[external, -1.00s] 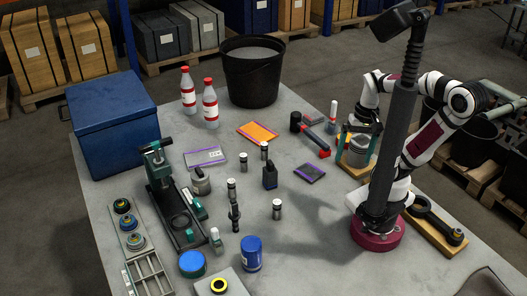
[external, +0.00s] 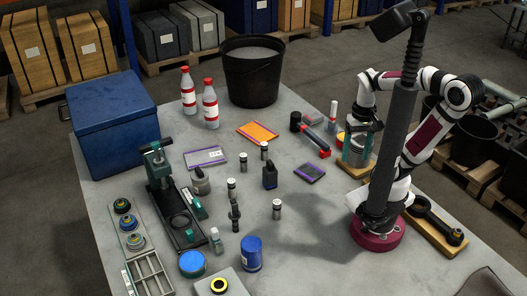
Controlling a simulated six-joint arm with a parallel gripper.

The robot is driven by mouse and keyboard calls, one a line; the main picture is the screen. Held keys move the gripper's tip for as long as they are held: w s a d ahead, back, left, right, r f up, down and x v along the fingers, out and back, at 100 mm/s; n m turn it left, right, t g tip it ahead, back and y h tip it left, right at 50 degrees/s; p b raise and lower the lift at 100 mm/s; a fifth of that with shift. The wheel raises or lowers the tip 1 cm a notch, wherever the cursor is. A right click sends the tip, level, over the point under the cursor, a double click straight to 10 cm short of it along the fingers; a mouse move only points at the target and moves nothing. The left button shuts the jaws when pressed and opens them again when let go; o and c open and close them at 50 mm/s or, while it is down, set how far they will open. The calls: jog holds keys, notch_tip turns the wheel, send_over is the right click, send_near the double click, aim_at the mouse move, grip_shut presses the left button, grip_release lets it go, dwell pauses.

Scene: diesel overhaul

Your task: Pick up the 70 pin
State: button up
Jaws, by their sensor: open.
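Several small upright metal pins with dark bands stand on the grey table: one pin (external: 264,151) towards the back, one (external: 243,162) just left of it, one (external: 231,189) in front, and one (external: 277,209) to the right. Their markings are too small to read, so I cannot tell which is the 70 pin. My gripper (external: 358,134) is open over the piston (external: 354,153) on its wooden block at the right, well away from the pins. My arm and the dark post partly hide this area.
A dark bottle (external: 269,176) and a dark slim tool (external: 235,214) stand among the pins. A blue box (external: 115,125) and a black bucket (external: 253,75) stand behind.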

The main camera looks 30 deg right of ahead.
jog(key=w+d+f+n+h, duration=0.1)
jog(key=w+d+n+h, duration=0.3)
jog(key=w+n+h, duration=0.5)
jog(key=w+a+f+n+t, duration=0.1)
jog(key=w+a+n+t, duration=0.4)
jog(key=w+n, duration=0.5)
jog(key=n+t+y, duration=0.7)
jog(key=n+t, duration=0.2)
jog(key=n, duration=1.1)
send_over(233, 185)
jog(key=w+d, duration=0.1)
jog(key=w, duration=0.1)
notch_tip(233, 185, down, 9)
jog(key=shift+s+r, duration=0.15)
jog(key=shift+n, duration=0.3)
jog(key=f, duration=0.5)
jog(key=a+f, duration=0.1)
jog(key=f, duration=0.1)
jog(key=shift+s+f, duration=0.15)
jog(key=shift+f, duration=0.25)
jog(key=x, duration=0.3)
jog(key=shift+r, duration=0.2)
grip_shut()
